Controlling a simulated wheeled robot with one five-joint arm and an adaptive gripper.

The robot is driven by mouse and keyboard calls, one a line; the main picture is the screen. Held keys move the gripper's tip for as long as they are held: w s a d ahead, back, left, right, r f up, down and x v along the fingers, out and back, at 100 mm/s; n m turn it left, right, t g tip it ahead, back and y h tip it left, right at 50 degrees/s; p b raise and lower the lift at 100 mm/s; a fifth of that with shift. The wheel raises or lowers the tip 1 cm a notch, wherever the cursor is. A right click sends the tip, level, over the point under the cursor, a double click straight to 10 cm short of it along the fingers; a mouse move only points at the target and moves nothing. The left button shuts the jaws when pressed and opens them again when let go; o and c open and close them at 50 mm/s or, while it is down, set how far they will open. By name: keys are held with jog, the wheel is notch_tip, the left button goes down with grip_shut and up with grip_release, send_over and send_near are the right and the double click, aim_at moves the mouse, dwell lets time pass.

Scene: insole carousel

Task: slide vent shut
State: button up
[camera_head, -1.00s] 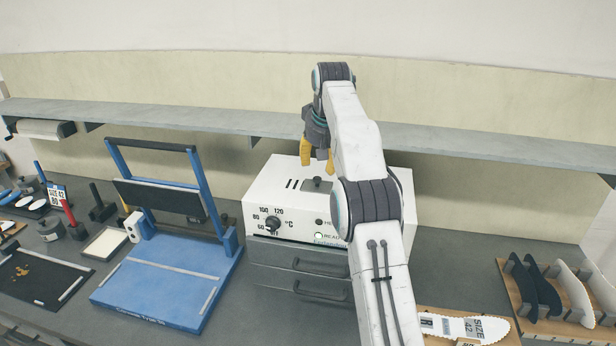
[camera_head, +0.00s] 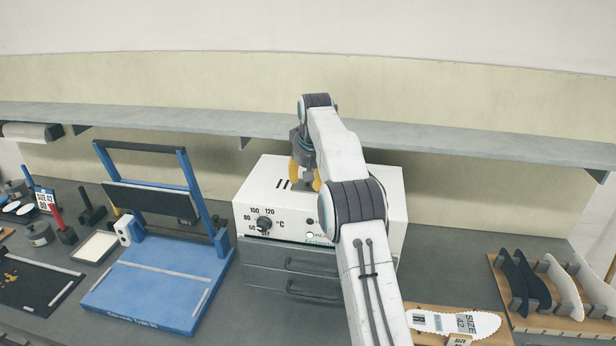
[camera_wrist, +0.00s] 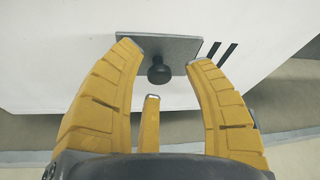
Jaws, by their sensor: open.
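The white heater box (camera_head: 352,215) stands on the bench with its vent on the top face. The vent slide is a grey plate (camera_wrist: 180,47) with a round black knob (camera_wrist: 158,71), seen in the wrist view. Dark vent slots (camera_head: 284,184) lie uncovered to the left of the plate in the head view, and two slots (camera_wrist: 220,54) show beside it in the wrist view. My gripper (camera_wrist: 163,60) is open above the plate, with its yellow fingers on either side of the knob in the picture. Contact with the knob cannot be told. In the head view my gripper (camera_head: 306,182) partly hides the plate.
A blue press (camera_head: 160,285) stands to the left. A shelf (camera_head: 420,140) runs behind.

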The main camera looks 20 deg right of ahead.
jog(key=shift+c, duration=0.3)
grip_shut()
jog(key=shift+s+r, duration=0.1)
jog(key=shift+s, duration=0.05)
dwell(0.7)
